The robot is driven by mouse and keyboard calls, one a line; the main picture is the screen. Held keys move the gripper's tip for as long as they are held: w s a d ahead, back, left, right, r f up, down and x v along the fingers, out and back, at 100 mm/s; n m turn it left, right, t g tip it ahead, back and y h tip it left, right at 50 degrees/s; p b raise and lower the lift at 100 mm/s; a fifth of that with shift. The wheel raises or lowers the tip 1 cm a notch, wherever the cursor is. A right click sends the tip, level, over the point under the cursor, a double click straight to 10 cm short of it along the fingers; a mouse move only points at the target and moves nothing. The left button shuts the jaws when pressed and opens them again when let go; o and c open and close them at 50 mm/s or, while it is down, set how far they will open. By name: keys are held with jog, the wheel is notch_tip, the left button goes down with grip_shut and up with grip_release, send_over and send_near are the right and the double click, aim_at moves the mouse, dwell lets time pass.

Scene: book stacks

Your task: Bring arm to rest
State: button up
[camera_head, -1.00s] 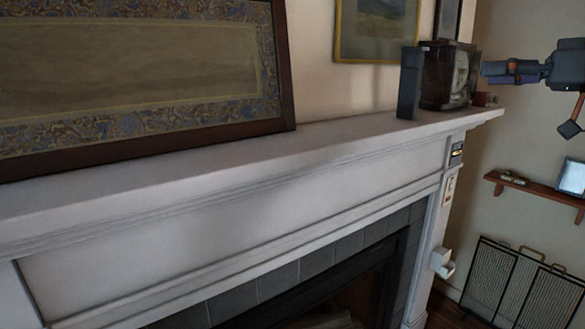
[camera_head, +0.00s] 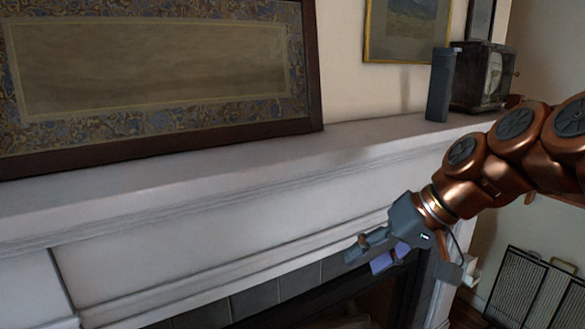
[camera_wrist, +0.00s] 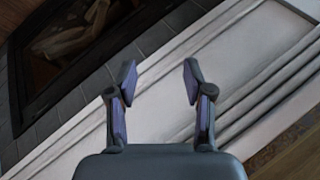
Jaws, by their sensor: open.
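My gripper (camera_head: 376,257) is in front of the white mantel's face, below the shelf edge, at the end of my copper-coloured arm in the head view. In the wrist view my gripper (camera_wrist: 158,82) shows two grey fingers with purple pads, spread apart with nothing between them. The white fireplace surround (camera_wrist: 245,70) lies beyond the fingers. I cannot tell the exact gap between gripper and surround.
A dark upright book (camera_head: 440,85) and a dark boxy clock (camera_head: 483,76) stand on the mantel shelf (camera_head: 260,160). A large framed picture (camera_head: 160,70) leans at left. A fire screen (camera_head: 535,290) stands at lower right. The mid-shelf is clear.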

jog(key=s+d+f+m+g+h, duration=0.1)
jog(key=s+d+f+g+h, duration=0.1)
jog(key=s+f, duration=0.8)
jog(key=s+d+f+g+h, duration=0.2)
jog(key=s+f+h, duration=0.3)
jog(key=s+f, duration=0.5)
jog(key=s+d, duration=0.1)
jog(key=s, duration=0.1)
jog(key=shift+s+d+f+m+g, duration=0.15)
jog(key=shift+s+d+m+g, duration=0.15)
jog(key=shift+s+d+m, duration=0.1)
